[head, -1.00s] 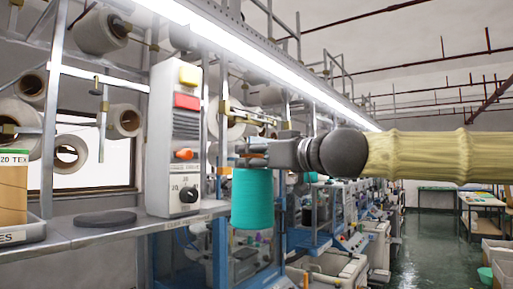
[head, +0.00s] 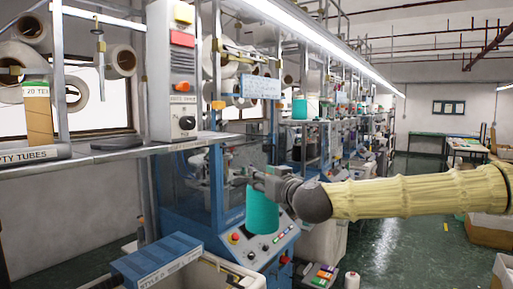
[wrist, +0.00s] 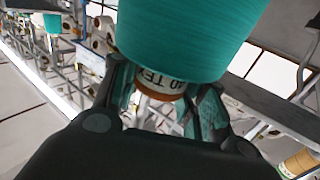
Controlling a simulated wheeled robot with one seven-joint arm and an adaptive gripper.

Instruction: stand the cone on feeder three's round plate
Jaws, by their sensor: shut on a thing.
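My gripper (head: 260,181) is shut on the top of a teal yarn cone (head: 262,211), which hangs upright below it in the air. In the head view the cone appears right of the shelf, in front of a blue machine's control panel. In the wrist view the fingers (wrist: 164,100) close around the cone's tube end (wrist: 160,89), which bears a partly hidden "TEX" label; the teal yarn (wrist: 190,35) fills the top.
A control box (head: 172,75) stands at the shelf's right end. Metal posts and yarn packages rise behind; open floor lies right.

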